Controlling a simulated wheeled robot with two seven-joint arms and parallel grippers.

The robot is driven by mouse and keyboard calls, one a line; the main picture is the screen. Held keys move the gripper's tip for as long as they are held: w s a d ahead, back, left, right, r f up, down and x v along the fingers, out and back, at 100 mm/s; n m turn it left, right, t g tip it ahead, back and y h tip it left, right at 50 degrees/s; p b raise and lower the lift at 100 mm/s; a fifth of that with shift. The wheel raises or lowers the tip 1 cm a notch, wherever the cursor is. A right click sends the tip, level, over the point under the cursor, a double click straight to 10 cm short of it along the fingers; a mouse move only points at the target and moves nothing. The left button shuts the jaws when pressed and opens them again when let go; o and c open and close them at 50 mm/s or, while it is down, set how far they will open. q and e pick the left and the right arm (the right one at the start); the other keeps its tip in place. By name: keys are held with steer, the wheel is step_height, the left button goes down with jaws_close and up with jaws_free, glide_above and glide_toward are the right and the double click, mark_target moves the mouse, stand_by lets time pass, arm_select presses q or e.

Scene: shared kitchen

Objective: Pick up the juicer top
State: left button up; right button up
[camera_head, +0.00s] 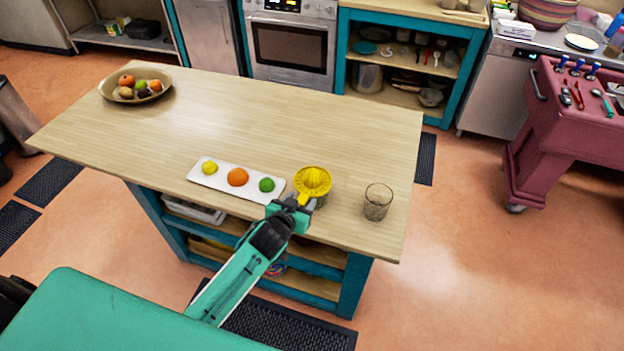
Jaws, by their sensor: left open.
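The yellow juicer top (313,180) sits on the juicer near the front edge of the wooden island, with its ribbed cone pointing up. The juicer's lower part is mostly hidden behind the top and my gripper. My left gripper (293,204) is open at the near left side of the juicer top, around or close to its handle. I cannot tell whether the fingers touch it. My right gripper does not show.
A white tray (208,181) with a lemon (209,167), an orange (237,177) and a lime (267,185) lies left of the juicer. A glass (377,202) stands to its right. A fruit bowl (110,91) is at the far left. The island's middle (260,125) is clear.

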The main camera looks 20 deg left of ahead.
arm_select(q)
steer(key=shift+c, duration=1.3)
steer(key=c, duration=0.8)
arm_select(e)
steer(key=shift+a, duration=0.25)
arm_select(q)
steer(key=shift+r, duration=0.1)
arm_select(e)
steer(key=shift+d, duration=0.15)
